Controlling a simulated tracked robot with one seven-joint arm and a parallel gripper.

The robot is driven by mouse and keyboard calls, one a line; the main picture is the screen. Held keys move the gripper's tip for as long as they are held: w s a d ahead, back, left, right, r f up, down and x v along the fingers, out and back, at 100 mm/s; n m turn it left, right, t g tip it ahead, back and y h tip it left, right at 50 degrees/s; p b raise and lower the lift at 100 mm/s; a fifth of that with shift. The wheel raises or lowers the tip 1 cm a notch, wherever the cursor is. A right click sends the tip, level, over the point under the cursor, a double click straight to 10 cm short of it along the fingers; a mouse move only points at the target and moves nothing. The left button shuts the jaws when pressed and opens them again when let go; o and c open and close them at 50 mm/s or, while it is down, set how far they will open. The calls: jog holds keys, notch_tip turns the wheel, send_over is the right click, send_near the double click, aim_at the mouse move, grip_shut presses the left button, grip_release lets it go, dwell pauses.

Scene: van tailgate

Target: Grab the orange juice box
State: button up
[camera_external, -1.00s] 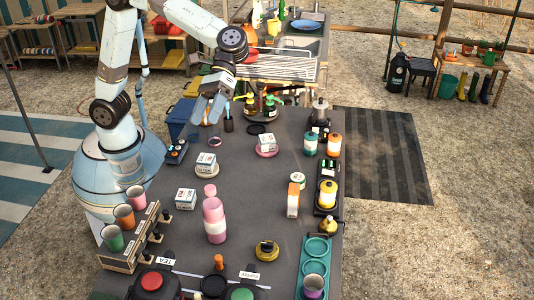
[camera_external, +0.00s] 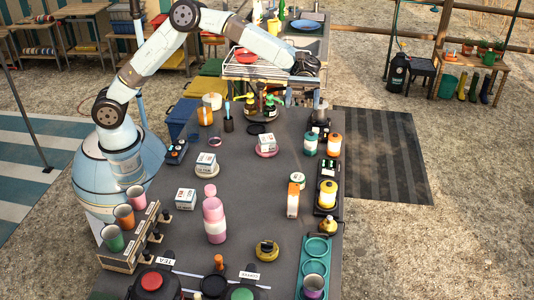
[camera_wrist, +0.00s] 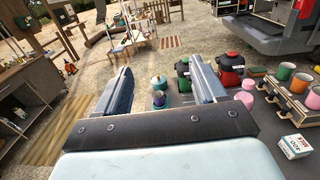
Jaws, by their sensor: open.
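The orange juice box looks to be the narrow orange and white carton (camera_external: 292,202) on the right half of the grey table in the external view. It appears to stand upright, beside a round white and green tin (camera_external: 297,178). My gripper (camera_external: 303,97) is above the far end of the table, near the metal pot (camera_external: 320,110), well away from the carton. In the wrist view my gripper (camera_wrist: 160,88) has its two fingers wide apart with nothing held between them. I cannot make out the carton in the wrist view.
A yellow canister (camera_external: 327,194) in a black tray stands right of the carton. Teal and orange canisters stand farther back. A pink bottle (camera_external: 214,220) stands to its left. Small white boxes sit farther left. The table between bottle and carton is clear.

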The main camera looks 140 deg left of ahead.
send_near(294, 197)
jog(key=shift+w+d+r, duration=0.35)
jog(key=shift+w+d, duration=0.35)
jog(key=shift+w, duration=0.1)
jog(key=shift+f+x, duration=0.2)
jog(key=shift+x, duration=1.65)
jog(key=shift+f+x, duration=0.2)
jog(key=shift+x, duration=1.65)
jog(key=shift+s, duration=0.1)
jog(key=c, duration=1.2)
jog(key=shift+r, duration=0.1)
